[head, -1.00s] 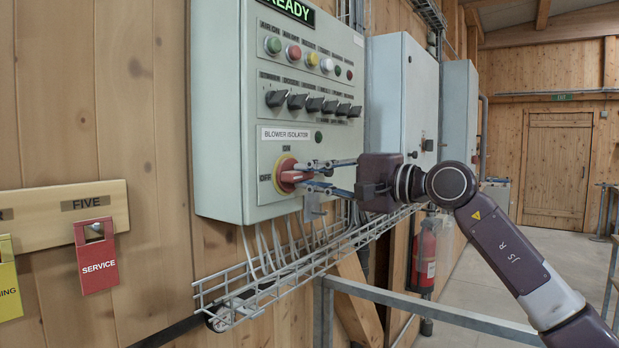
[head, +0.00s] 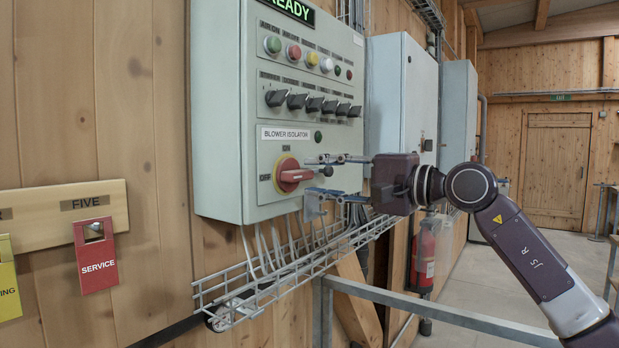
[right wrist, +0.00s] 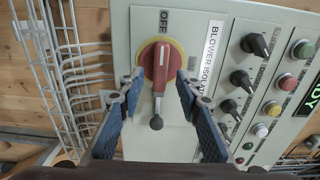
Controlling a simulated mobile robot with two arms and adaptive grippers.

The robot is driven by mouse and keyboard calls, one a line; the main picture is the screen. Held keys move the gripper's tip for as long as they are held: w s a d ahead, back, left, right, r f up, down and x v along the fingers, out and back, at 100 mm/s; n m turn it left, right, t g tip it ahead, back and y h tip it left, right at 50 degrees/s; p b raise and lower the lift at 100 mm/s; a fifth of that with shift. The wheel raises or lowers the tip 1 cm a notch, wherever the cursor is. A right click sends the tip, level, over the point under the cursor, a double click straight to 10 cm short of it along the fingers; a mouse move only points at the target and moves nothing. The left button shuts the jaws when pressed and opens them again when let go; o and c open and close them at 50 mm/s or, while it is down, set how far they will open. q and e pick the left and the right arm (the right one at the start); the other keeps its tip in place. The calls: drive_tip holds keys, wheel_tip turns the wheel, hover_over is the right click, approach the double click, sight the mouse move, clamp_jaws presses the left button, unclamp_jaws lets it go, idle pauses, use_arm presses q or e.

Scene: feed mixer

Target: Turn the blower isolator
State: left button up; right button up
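The blower isolator is a red rotary handle (head: 293,176) on a yellow disc (head: 282,164), low on the grey-green control panel. ON is marked above it and OFF to its left. The handle lies about level, in line with OFF. In the right wrist view the red handle (right wrist: 158,66) runs up and down, its top end towards OFF. My right gripper (head: 318,174) is open, its blue-padded fingers pointing at the handle from the right. The right wrist view shows its fingertips (right wrist: 156,86) on either side of the handle's near end, with gaps. My left gripper is out of view.
Black selector switches (head: 314,104) and coloured buttons (head: 293,52) sit above the isolator. A wire cable tray (head: 290,272) runs below the panel, with a grey rail (head: 430,312) in front. A red SERVICE tag (head: 97,256) hangs at left; a fire extinguisher (head: 424,256) stands behind.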

drive_tip(key=v, duration=0.9)
drive_tip(key=shift+d, duration=0.15)
drive_tip(key=shift+s, duration=0.1)
